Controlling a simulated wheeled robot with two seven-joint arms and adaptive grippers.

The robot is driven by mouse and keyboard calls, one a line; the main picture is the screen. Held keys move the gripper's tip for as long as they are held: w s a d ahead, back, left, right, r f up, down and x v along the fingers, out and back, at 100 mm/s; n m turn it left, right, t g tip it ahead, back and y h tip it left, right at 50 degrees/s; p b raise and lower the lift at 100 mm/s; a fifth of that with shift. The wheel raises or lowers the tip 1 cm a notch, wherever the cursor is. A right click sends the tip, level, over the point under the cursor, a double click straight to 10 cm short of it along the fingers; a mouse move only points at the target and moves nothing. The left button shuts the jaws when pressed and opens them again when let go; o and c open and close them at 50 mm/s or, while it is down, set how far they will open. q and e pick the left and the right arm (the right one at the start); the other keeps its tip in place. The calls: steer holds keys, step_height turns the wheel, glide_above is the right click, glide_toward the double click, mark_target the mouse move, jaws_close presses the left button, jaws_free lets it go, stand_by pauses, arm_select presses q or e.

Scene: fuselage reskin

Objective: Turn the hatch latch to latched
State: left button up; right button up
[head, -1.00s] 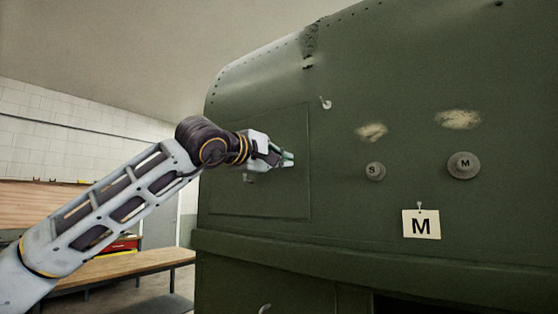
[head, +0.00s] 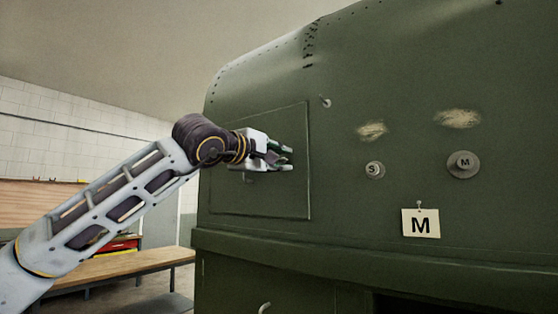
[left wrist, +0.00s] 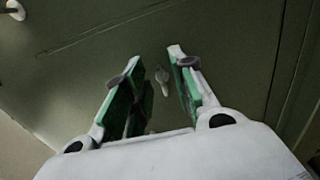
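The hatch (head: 285,200) is a flat green rectangular panel in the fuselage side in the head view. My left gripper (head: 287,159) is in front of its upper right part. In the left wrist view, the green-lined fingers of my left gripper (left wrist: 153,75) are spread apart. A small pale lever (left wrist: 162,80), which looks like the hatch latch, shows in the gap between them, apart from both fingers. In the head view the gripper hides this lever. Whether it is latched cannot be told. My right gripper is not in view.
A small hook (head: 325,102) sits right of the hatch. A wooden bench (head: 120,265) stands at the left.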

arm_select(q)
steer(key=v, duration=1.1)
steer(key=shift+s, duration=0.2)
steer(key=shift+a, duration=0.1)
stand_by(0.3)
